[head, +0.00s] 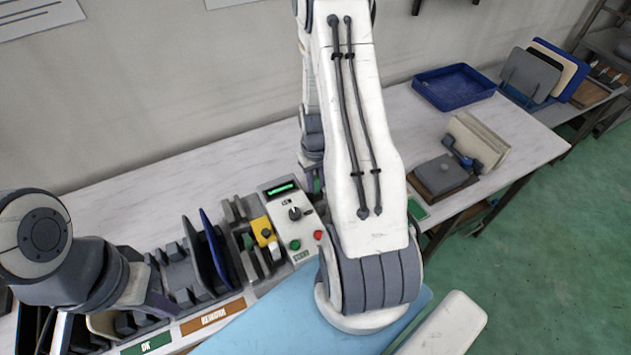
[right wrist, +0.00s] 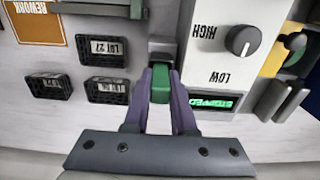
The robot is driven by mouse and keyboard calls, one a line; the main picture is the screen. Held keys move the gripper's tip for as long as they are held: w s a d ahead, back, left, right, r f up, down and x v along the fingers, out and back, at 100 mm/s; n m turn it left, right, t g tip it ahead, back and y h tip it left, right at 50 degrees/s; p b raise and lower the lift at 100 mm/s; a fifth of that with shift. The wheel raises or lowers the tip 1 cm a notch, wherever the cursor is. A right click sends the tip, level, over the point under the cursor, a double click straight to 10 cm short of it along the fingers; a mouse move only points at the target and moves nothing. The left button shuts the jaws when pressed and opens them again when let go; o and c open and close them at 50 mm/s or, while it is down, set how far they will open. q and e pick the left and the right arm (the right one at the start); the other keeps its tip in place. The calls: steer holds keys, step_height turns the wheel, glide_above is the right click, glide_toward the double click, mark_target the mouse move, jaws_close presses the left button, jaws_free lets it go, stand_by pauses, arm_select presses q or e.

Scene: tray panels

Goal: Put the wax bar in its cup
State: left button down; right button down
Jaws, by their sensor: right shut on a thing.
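In the right wrist view, my right gripper (right wrist: 160,85) has its purple fingers closed on a green bar (right wrist: 160,86), which looks like the wax bar. A small grey holder (right wrist: 162,50), perhaps the cup, is just beyond the bar's far end. I cannot tell whether the bar touches it or sits inside. In the head view, my right arm hides most of this spot; only a sliver of the right gripper (head: 317,186) shows behind the control box. My left gripper (head: 157,300) is partly visible at the lower left; its fingertips are unclear.
The control box (right wrist: 212,70) with knob and "STOPPED" display stands right beside the bar. Several black lot blocks (right wrist: 107,91) lie to the left, near an orange REWORK card (right wrist: 35,22). Racked panels (head: 214,248) and a blue tray (head: 455,86) are on the bench.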

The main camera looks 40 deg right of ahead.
steer(key=shift+f, duration=0.2)
steer(key=c, duration=0.7)
jaws_free()
steer(key=shift+c, duration=0.2)
steer(key=shift+r, duration=0.1)
